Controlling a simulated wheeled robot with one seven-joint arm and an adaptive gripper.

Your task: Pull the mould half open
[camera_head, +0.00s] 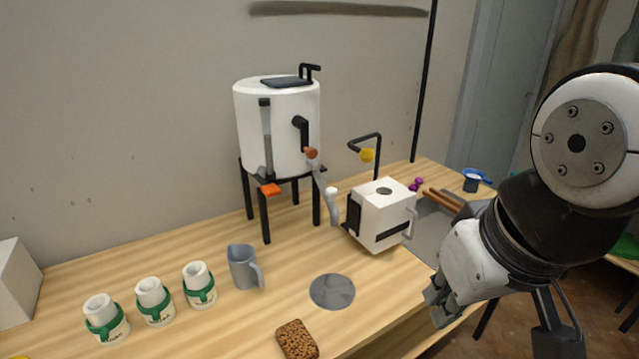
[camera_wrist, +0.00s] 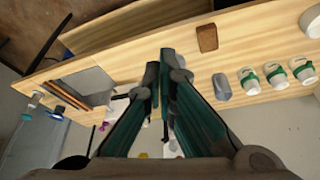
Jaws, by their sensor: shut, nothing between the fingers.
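A white block-shaped mould (camera_head: 380,215) stands on the wooden table, with a round dark hole in its top and a black part on its left side. A light grey handle (camera_head: 411,222) sticks out from its right face, and a dark line runs low across its front. My gripper (camera_head: 438,302) is in front and to the right of the mould, apart from it, near the table's front edge. In the wrist view my gripper's fingers (camera_wrist: 164,82) are shut with nothing between them. They hide most of the mould there.
A white tank (camera_head: 278,125) on black legs stands behind the mould. A grey jug (camera_head: 243,267), several white pieces with green bands (camera_head: 155,301), a grey disc (camera_head: 332,292) and a brown sponge (camera_head: 297,339) lie left. A grey sunken area (camera_head: 431,232) lies right of the mould.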

